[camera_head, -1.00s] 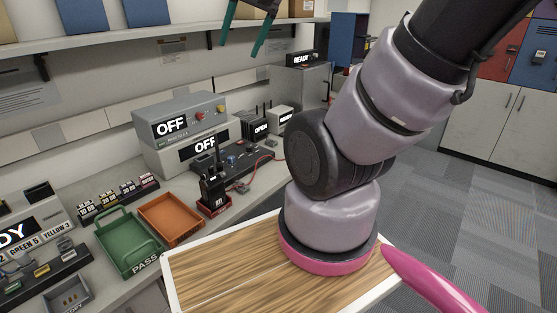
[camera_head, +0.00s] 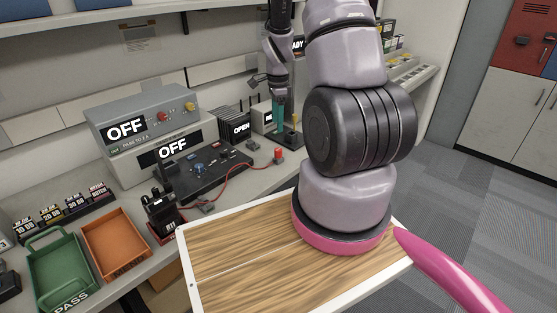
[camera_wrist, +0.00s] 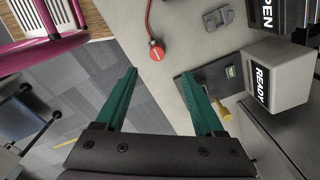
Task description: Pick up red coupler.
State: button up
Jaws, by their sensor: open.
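The red coupler (camera_head: 278,154) lies on the grey bench at the end of a red cable, close to the bench's front edge. In the wrist view the red coupler (camera_wrist: 156,51) sits beyond and between the two green fingers, with its red cable running up from it. My gripper (camera_wrist: 160,85) is open and empty in the wrist view. In the head view my gripper (camera_head: 279,112) hangs with its fingers down, a little behind and above the coupler, apart from it. My arm hides part of the bench on the right.
A dark board (camera_head: 195,171) with the cable and a black radio (camera_head: 158,215) stand left of the coupler. A white READY box (camera_wrist: 277,75) and a dark plate with a yellow-handled part (camera_wrist: 222,108) are on the right in the wrist view. A wooden-topped surface (camera_head: 235,265) lies in front.

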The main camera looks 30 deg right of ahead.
send_over(278, 149)
jog(key=shift+m, duration=0.3)
notch_tip(278, 149, down, 6)
jog(key=shift+s+d+f, duration=0.1)
jog(key=shift+f, duration=3.15)
grip_shut()
